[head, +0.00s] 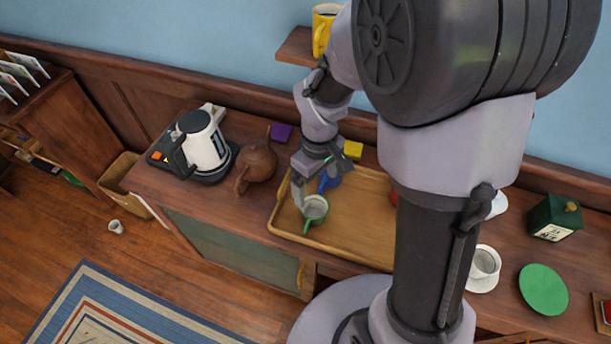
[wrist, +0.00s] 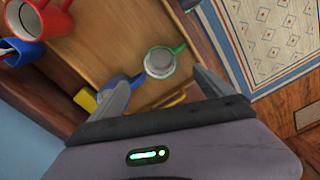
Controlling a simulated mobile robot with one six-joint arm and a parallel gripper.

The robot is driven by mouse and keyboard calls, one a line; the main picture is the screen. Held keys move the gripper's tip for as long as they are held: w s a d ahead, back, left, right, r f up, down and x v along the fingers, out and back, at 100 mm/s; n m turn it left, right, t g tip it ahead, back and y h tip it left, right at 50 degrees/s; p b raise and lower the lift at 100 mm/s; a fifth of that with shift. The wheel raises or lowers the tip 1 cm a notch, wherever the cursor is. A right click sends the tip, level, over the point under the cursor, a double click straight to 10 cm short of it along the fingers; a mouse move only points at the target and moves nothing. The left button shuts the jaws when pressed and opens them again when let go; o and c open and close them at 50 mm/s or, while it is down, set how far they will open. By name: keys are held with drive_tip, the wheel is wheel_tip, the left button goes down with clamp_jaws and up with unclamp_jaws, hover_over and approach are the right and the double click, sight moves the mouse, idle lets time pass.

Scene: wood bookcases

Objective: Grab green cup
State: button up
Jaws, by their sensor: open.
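The green cup (head: 315,208) stands near the left end of the wooden tray (head: 355,238) in the head view. It has a pale grey inside and a green handle. In the wrist view the green cup (wrist: 160,62) lies ahead of the fingers, between their lines of reach. My gripper (head: 318,190) is just above and behind the cup in the head view.
A blue cup (head: 329,182) stands close behind the green cup. A red mug (wrist: 40,18) stands farther along the tray. A brown teapot (head: 257,165) and a white kettle (head: 203,143) stand left of the tray. A shelf (head: 296,47) with a yellow mug (head: 323,28) is above.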

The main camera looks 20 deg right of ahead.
sight(314, 216)
wheel_tip(314, 216, down, 13)
drive_tip(key=b, duration=0.4)
drive_tip(key=shift+r, duration=0.1)
drive_tip(key=c, duration=1.6)
